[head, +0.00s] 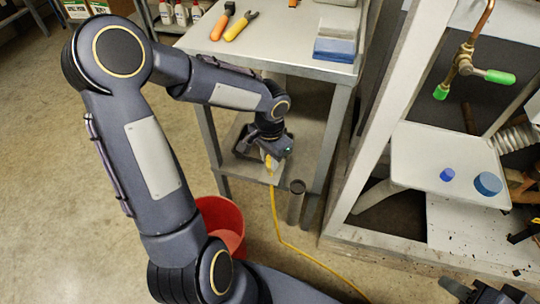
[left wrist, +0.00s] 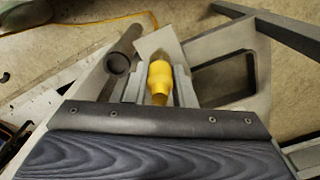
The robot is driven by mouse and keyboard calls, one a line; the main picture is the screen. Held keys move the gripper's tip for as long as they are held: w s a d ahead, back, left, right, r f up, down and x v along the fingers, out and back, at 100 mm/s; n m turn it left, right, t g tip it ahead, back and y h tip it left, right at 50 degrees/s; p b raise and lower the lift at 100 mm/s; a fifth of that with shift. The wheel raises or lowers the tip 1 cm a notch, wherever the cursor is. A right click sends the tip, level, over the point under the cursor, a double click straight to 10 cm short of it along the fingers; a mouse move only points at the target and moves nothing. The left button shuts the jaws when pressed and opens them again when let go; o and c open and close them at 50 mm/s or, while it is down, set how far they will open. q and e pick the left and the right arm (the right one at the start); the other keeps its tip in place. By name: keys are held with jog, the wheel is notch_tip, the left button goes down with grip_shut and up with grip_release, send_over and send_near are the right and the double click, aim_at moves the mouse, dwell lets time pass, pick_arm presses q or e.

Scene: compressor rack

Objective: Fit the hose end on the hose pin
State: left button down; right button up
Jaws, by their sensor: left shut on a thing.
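My left gripper (head: 269,157) is shut on the yellow hose end (head: 269,164), beside the steel table's legs and above its lower shelf. The left wrist view shows the yellow hose end (left wrist: 160,80) between the two grey fingers of the left gripper (left wrist: 159,90). The yellow hose (head: 282,238) runs from it down and across the floor to the lower right. A grey round post (head: 296,204) with a dark top stands just right of the hose end, apart from it; I cannot tell whether it is the hose pin. My right gripper (head: 487,292) shows only partly at the bottom right.
The steel table (head: 285,52) bears orange-handled tools and a blue box (head: 335,48). A red bucket (head: 222,222) stands on the floor. The rack at right has a white frame (head: 388,95), a brass pipe with green ends (head: 465,65) and a tray (head: 430,150) with blue caps.

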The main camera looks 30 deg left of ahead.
dwell(0.3)
pick_arm(q)
jog(key=shift+f+b, duration=1.1)
jog(key=shift+f, duration=0.3)
dwell(1.2)
jog(key=c, duration=0.7)
grip_release()
jog(key=shift+c, duration=0.2)
jog(key=shift+r, duration=0.1)
notch_tip(320, 180, up, 8)
jog(key=p, duration=0.7)
